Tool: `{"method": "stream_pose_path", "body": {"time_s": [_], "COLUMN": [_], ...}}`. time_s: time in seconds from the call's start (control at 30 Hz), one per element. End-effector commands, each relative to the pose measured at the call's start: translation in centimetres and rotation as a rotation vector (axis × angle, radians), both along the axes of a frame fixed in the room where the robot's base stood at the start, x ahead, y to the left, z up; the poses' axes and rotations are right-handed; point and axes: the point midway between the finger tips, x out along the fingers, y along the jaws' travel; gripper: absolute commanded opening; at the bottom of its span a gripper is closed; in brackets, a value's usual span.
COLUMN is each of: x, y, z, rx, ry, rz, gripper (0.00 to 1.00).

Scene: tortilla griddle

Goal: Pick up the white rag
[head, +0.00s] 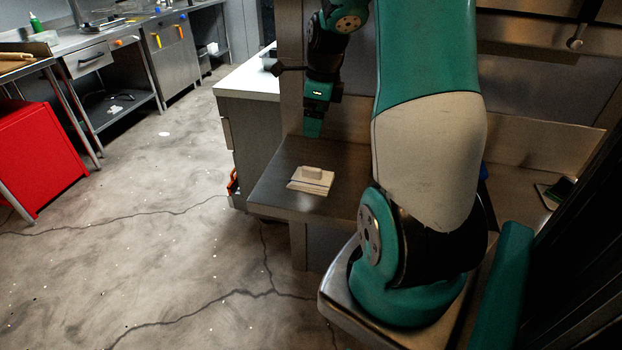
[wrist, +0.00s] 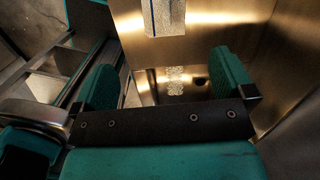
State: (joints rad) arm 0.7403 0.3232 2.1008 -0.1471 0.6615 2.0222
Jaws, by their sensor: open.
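A pale, folded cloth-like bundle (head: 312,178), which looks like the white rag, lies on a dark metal counter (head: 285,165) in the head view. A smaller block-like fold or piece sits on top of it. My gripper (head: 313,122) hangs above and behind the bundle, apart from it, with its fingers pointing down. In the wrist view my gripper (wrist: 166,80) is open, with its two teal fingers wide apart and nothing held between them. A pale speckled strip with a dark blue line (wrist: 163,17) shows beyond the fingers; I cannot tell whether it is the rag.
A white-topped cabinet (head: 250,82) stands left of the counter. A metal back wall (head: 350,120) rises behind it. A red box (head: 40,150) and steel tables stand at far left. The cracked concrete floor (head: 150,215) between is mostly clear.

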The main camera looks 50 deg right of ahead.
Motion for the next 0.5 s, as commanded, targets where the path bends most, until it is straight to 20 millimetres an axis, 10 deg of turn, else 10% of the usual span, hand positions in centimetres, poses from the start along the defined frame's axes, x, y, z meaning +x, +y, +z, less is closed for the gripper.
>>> {"method": "stream_pose_path", "body": {"time_s": [0.5], "x": [0.5], "y": [-0.5], "z": [-9.7], "rx": [0.007], "ry": [0.013], "rz": [-0.081], "gripper": [1.0]}}
